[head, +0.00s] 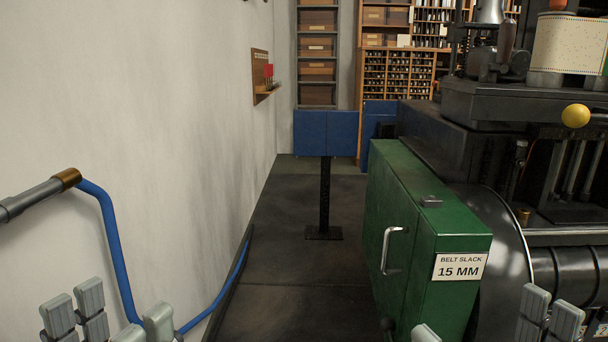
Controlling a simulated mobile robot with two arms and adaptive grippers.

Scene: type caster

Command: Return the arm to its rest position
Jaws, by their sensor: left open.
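My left gripper (112,318) shows at the bottom left, its grey finger pads spread apart with nothing held between them. The blue hose passes behind it in the picture. My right gripper (486,326) shows at the bottom right, partly cut off by the frame edge. Its pads stand wide apart, with no object seen between them. Both grippers are at the lower edge of the head view, and most of both arms is out of view.
A green cabinet (395,205) with a handle and a "BELT SLACK 15 MM" label (459,267) stands right, beside the dark machine (480,110). A blue panel on a post (325,133) stands ahead. A blue hose (107,235) runs along the left wall. Dark floor (280,270) between is clear.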

